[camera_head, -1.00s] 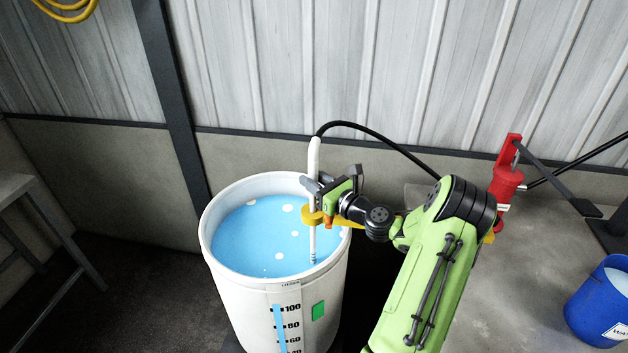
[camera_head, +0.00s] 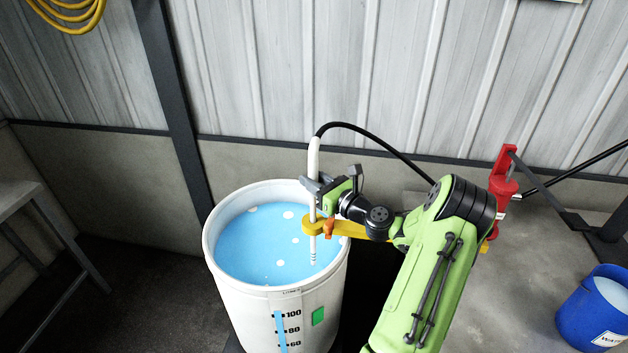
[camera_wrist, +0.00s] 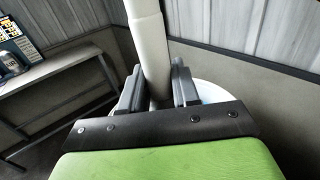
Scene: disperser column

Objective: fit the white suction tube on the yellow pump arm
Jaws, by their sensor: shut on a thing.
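The white suction tube (camera_head: 313,160) stands upright in the head view, with a black hose curving from its top to the right. Its lower end hangs over the blue liquid in the drum. My gripper (camera_head: 314,190) is shut on the tube above the yellow pump arm (camera_head: 350,230). The arm's ring-like end, with an orange latch (camera_head: 329,229), lies at the tube just below my gripper. I cannot tell whether the tube is inside the ring or in front of it. In the wrist view the tube (camera_wrist: 150,50) passes between both fingers (camera_wrist: 158,92).
The white drum (camera_head: 225,290) with a litre scale stands under the tube. A red pump (camera_head: 503,180) is at the right, and a blue bucket (camera_head: 590,315) stands on the floor at the right edge. A grey bench (camera_head: 20,195) is at the left. A corrugated wall is behind.

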